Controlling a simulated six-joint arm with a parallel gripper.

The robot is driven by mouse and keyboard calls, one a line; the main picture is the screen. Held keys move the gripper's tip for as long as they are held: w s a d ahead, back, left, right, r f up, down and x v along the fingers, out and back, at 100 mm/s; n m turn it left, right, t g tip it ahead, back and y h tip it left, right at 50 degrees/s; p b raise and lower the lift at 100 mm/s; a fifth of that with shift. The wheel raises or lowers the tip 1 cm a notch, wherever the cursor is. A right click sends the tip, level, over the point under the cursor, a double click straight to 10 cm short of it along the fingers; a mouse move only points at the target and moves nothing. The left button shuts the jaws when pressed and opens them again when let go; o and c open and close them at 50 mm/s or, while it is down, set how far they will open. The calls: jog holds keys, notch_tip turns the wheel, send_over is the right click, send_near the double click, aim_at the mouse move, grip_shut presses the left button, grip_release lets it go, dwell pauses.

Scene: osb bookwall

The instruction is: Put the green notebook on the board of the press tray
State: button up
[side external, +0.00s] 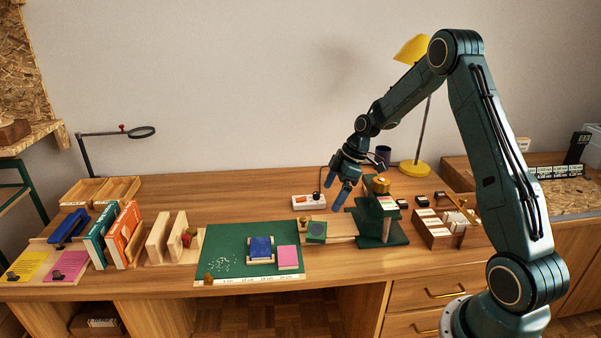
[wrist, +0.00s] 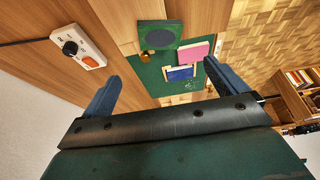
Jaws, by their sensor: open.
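A flat green square piece with a round grey-violet patch, which looks like the green notebook (side external: 317,232), lies at the left end of the pale wooden board of the press tray (side external: 343,227). The board runs right to the green press (side external: 382,222). My gripper (side external: 337,192) is open and empty, in the air above the board, right of and higher than the green piece. In the wrist view the green piece (wrist: 172,28) shows ahead, beyond the gap between the open fingers (wrist: 161,70). A small brass-coloured knob (wrist: 145,55) is at its edge.
A green cutting mat (side external: 225,246) holds a blue notebook (side external: 261,247) in a small wooden cradle and a pink notebook (side external: 287,256). A power strip (side external: 309,202) lies behind the board. Book racks stand left; a wooden organiser (side external: 438,232) stands right of the press.

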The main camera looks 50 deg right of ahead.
jog(key=shift+v, duration=1.8)
